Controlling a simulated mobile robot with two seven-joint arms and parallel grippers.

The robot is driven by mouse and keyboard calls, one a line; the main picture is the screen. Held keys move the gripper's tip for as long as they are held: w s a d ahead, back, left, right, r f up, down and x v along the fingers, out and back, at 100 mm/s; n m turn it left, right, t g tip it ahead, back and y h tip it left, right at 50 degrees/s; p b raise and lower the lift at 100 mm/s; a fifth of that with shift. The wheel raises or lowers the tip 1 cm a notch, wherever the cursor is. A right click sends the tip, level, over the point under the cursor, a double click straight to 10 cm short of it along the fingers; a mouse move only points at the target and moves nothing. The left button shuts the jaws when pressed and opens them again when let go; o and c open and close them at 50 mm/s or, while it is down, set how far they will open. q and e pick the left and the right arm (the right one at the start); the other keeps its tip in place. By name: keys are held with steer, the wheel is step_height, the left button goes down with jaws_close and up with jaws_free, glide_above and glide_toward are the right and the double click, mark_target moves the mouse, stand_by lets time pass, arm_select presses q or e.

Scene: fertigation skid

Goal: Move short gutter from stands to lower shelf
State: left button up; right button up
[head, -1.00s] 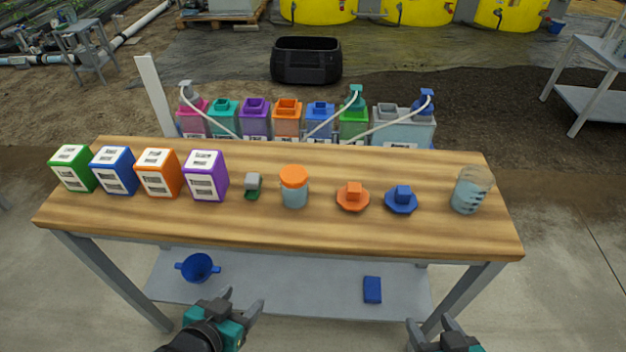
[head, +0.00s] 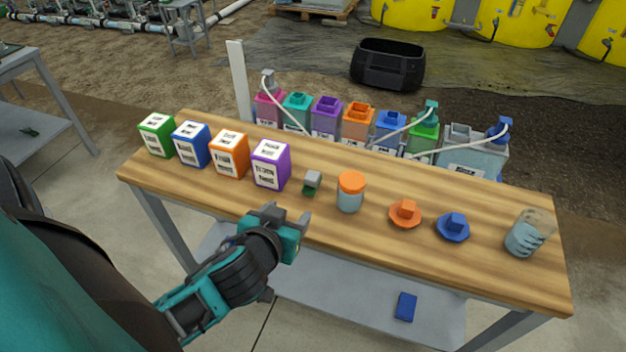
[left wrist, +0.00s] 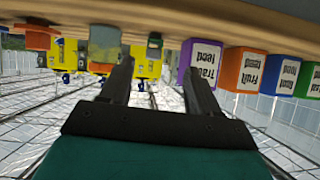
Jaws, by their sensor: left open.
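I see no short gutter that I can make out and no stands holding one. A grey lower shelf (head: 345,302) lies under the wooden bench, partly hidden by my left arm. My left gripper (head: 287,222) is open and empty at the bench's front edge, in front of the purple box and a small grey-green item. In the left wrist view its two fingers (left wrist: 158,85) stand apart with nothing between them. My right gripper is out of view.
The wooden bench (head: 360,245) carries labelled boxes, a purple one (head: 270,165) nearest my gripper, an orange-lidded jar (head: 350,192) and a beaker (head: 530,233). A blue block (head: 405,306) lies on the lower shelf. Another shelved table (head: 30,140) stands at left.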

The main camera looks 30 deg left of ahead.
mark_target(309, 182)
arm_select(q)
steer(key=shift+w+d+r+t+h, duration=0.1)
steer(key=shift+w+r+t+h, duration=0.05)
steer(key=shift+w+t, duration=0.35)
steer(key=shift+w+d+r+t+h, duration=0.15)
steer(key=shift+w+t, duration=0.15)
steer(key=shift+w, duration=0.25)
steer(key=x, duration=0.7)
steer(key=shift+s+a, duration=0.1)
steer(key=shift+a, duration=0.05)
steer(key=x, duration=0.2)
steer(key=a+x, duration=0.1)
steer(key=x, duration=0.1)
steer(key=shift+r, duration=0.1)
steer(key=shift+w+f, duration=0.2)
steer(key=shift+w, duration=0.4)
steer(key=shift+c, duration=0.3)
steer(key=c, duration=1)
steer(key=shift+r, duration=0.1)
